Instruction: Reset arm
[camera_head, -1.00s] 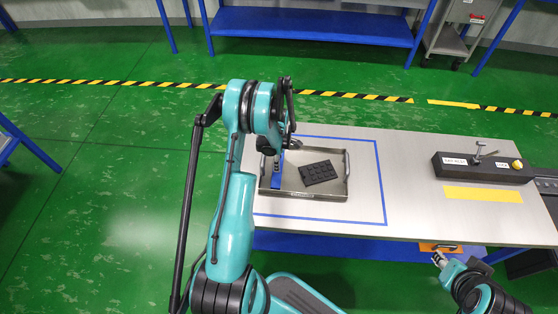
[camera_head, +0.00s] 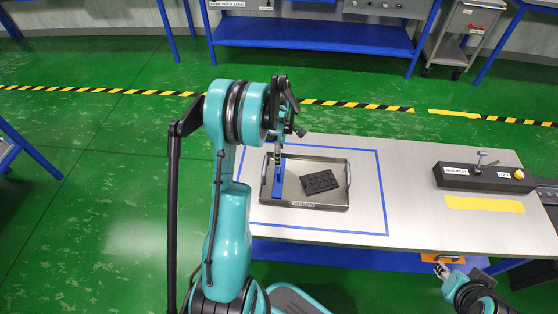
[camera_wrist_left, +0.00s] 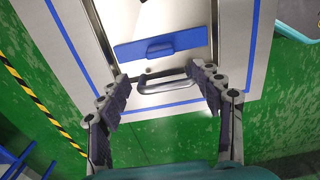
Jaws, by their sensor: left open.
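My left gripper (camera_head: 290,130) is raised over the left back edge of a metal tray (camera_head: 345,172), partly hidden behind my arm's wrist. In the left wrist view my left gripper (camera_wrist_left: 163,92) has its two fingers spread wide, with nothing held between them. A blue piece with a raised bar (camera_head: 278,183) lies at the left end of the tray, apart from the fingers; it also shows in the left wrist view (camera_wrist_left: 160,46). A black gridded block (camera_head: 319,181) lies in the tray. My right gripper (camera_head: 441,270) is low at the table's front edge, too small to read.
The tray stands inside a blue outline on the light table (camera_head: 410,200). A black device with a lever and yellow knob (camera_head: 482,177) stands at the right, behind a yellow strip (camera_head: 484,204). An orange object (camera_head: 443,257) is below the table's front edge.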

